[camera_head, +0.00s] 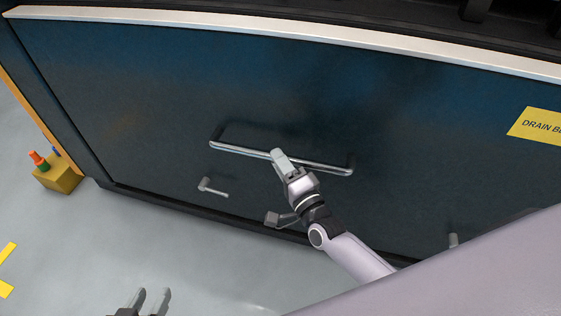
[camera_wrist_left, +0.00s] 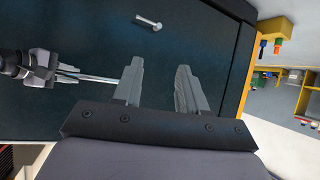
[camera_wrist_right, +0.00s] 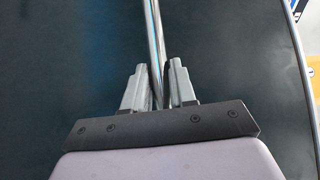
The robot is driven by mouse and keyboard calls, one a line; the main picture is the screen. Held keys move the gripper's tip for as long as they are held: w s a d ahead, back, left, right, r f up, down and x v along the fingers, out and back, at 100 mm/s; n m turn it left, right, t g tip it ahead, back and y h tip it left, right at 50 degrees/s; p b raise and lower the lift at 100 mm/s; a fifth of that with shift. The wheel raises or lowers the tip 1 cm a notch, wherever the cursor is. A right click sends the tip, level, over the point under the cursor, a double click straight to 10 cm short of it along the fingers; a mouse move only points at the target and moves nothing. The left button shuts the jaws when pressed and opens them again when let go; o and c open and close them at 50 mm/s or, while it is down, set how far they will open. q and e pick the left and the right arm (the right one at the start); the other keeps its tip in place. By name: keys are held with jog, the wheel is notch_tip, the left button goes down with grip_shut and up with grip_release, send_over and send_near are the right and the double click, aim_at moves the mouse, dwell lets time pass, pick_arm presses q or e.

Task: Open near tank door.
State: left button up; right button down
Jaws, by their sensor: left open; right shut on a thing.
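The tank door (camera_head: 130,90) is a large dark blue panel with a pale top edge. A long chrome bar handle (camera_head: 235,148) is mounted across its middle. My right gripper (camera_head: 279,158) is on the middle of this bar; in the right wrist view the bar (camera_wrist_right: 153,45) runs between its two fingers (camera_wrist_right: 158,85), which are shut on it. My left gripper (camera_head: 152,298) is open and empty, low in the head view, apart from the door. In the left wrist view its fingers (camera_wrist_left: 160,85) stand apart, with the right gripper (camera_wrist_left: 45,68) at the left.
A small lever (camera_head: 212,188) sits on the door below the bar. A yellow block with orange and green parts (camera_head: 60,175) stands on the floor at the left. A yellow label (camera_head: 540,125) is at the right. The grey floor (camera_head: 90,240) before the door is clear.

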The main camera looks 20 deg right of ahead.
jog(key=shift+f, duration=0.25)
jog(key=c, duration=1)
grip_release()
jog(key=shift+c, duration=0.2)
jog(key=shift+o, duration=0.4)
jog(key=shift+r, duration=0.1)
pick_arm(q)
jog(key=shift+s+a+f+p, duration=0.25)
jog(key=shift+a+f+p, duration=0.1)
jog(key=shift+a+p, duration=0.2)
pick_arm(e)
jog(key=r+v, duration=0.1)
jog(key=v, duration=0.6)
jog(key=shift+f, duration=0.45)
pick_arm(q)
jog(key=shift+d+r, duration=0.1)
